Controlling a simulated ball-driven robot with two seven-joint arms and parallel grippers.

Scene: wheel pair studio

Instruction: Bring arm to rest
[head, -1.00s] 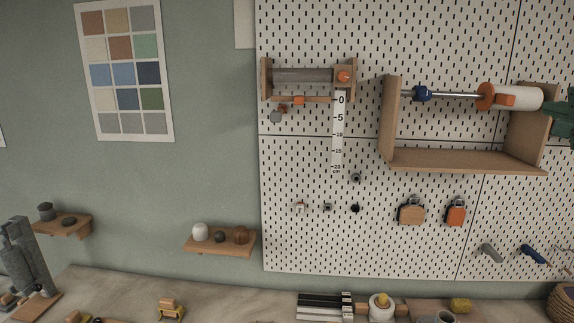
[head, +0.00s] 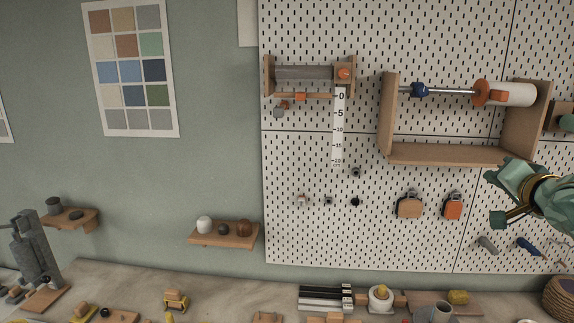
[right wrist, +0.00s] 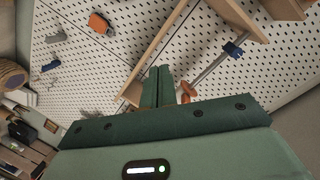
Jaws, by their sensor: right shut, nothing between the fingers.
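My right gripper (head: 500,193) comes in from the right edge of the head view, in front of the pegboard and below the wooden wall bracket (head: 450,154). It is green, shut and empty. In the right wrist view its closed fingers (right wrist: 158,86) show, with the pegboard, the bracket and its rod behind them. The bracket's rod carries a blue collar (head: 419,90), an orange disc (head: 482,93) and a white roll (head: 516,95). My left gripper does not show in the head view.
Orange (head: 453,206) and tan (head: 410,205) tools hang on the pegboard left of my right gripper. A grey handle (head: 487,245) and a blue handle (head: 528,246) hang below it. A workbench (head: 235,285) with several items runs along the bottom. A basket (head: 559,298) stands at lower right.

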